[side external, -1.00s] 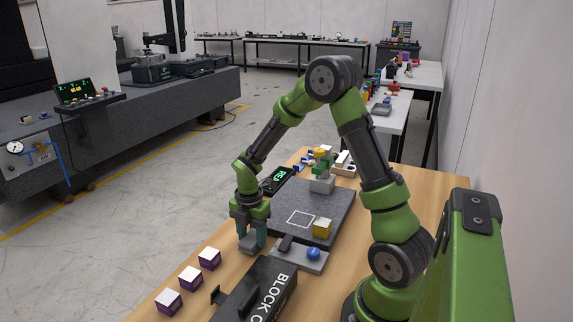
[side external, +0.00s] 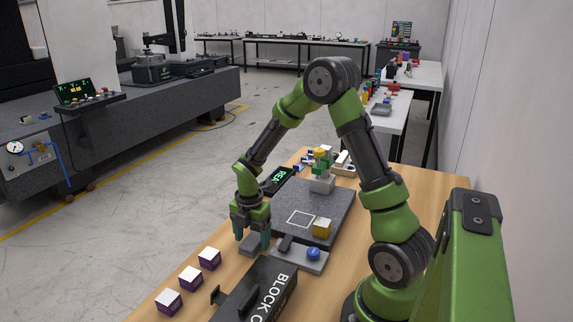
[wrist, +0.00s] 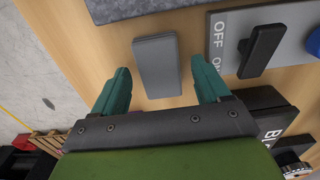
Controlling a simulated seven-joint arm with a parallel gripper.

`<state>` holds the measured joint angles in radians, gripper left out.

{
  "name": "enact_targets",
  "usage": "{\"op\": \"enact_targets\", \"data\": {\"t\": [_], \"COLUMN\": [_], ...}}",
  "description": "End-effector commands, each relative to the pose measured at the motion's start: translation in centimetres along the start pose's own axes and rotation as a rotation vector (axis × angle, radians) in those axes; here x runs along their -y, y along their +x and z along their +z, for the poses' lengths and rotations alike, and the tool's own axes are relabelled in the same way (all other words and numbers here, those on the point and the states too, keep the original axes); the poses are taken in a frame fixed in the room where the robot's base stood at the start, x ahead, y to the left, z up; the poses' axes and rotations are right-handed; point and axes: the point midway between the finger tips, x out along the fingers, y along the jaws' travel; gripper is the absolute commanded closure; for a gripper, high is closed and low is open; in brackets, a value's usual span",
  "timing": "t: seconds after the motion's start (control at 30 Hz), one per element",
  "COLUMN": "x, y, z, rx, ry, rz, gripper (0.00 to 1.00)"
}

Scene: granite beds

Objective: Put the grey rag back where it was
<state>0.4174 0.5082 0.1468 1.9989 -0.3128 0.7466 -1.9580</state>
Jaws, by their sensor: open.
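The grey rag (side external: 249,245) looks like a flat grey rectangle lying on the wooden table, left of the switch panel. In the wrist view the rag (wrist: 157,66) shows whole, lying between the two teal fingers with bare wood on either side. My gripper (side external: 252,241) is open just above it, pointing down, with a finger to each side. In the wrist view my gripper (wrist: 161,72) holds nothing, and its fingertips are apart from the rag.
A grey panel (side external: 316,262) with a black OFF/ON switch and blue knob (side external: 313,254) is close on the right. A black box (side external: 262,290) and purple-white blocks (side external: 190,278) are nearer the camera.

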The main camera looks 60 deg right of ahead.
Motion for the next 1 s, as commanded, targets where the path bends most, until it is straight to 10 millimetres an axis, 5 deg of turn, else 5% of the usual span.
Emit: {"op": "enact_targets", "data": {"t": [0.5,0.73,0.87,1.0], "x": [-0.1,0.1,0.8,2.7], "y": [-9.9,-12.1,-14.1,-17.4], "z": [0.0,-0.2,-1.8,-4.9], "rx": [0.002,0.003,0.009,-0.024], "ry": [0.001,0.019,0.168,0.501], "rz": [0.005,0.009,0.060,0.176], "gripper": [0.25,0.25,0.25,0.25]}}
